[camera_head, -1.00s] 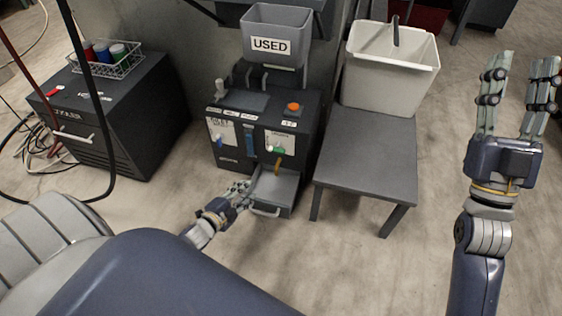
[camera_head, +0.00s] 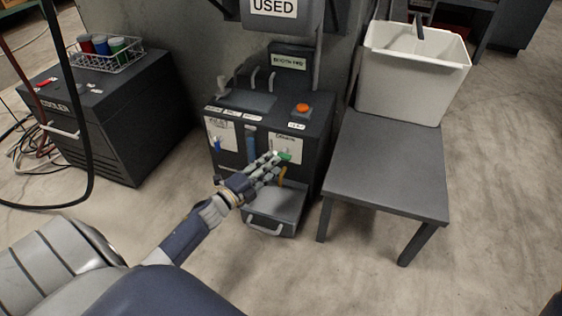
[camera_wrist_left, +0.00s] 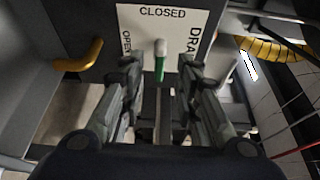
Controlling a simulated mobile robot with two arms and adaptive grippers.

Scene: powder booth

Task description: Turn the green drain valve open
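The green drain valve handle (camera_head: 285,156) is on the front of the dark booth unit (camera_head: 308,150), on the white DRAIN plate at right. In the left wrist view the handle (camera_wrist_left: 159,66) lies between my two spread fingers, below the word CLOSED; OPEN is printed at the plate's left. My left gripper (camera_head: 273,162) reaches up to the valve and partly covers its surroundings. It is open, with a gap visible on both sides of the handle (camera_wrist_left: 157,80). Whether its fingers touch it cannot be told. My right gripper is out of view.
A tray (camera_head: 280,217) with a handle juts out under the valve. A grey table (camera_head: 385,165) with a white bin (camera_head: 410,80) stands close at right. The cooler (camera_head: 110,120) is at left. A USED bin (camera_head: 282,25) hangs above. A yellow spout (camera_head: 282,177) sits below the valve.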

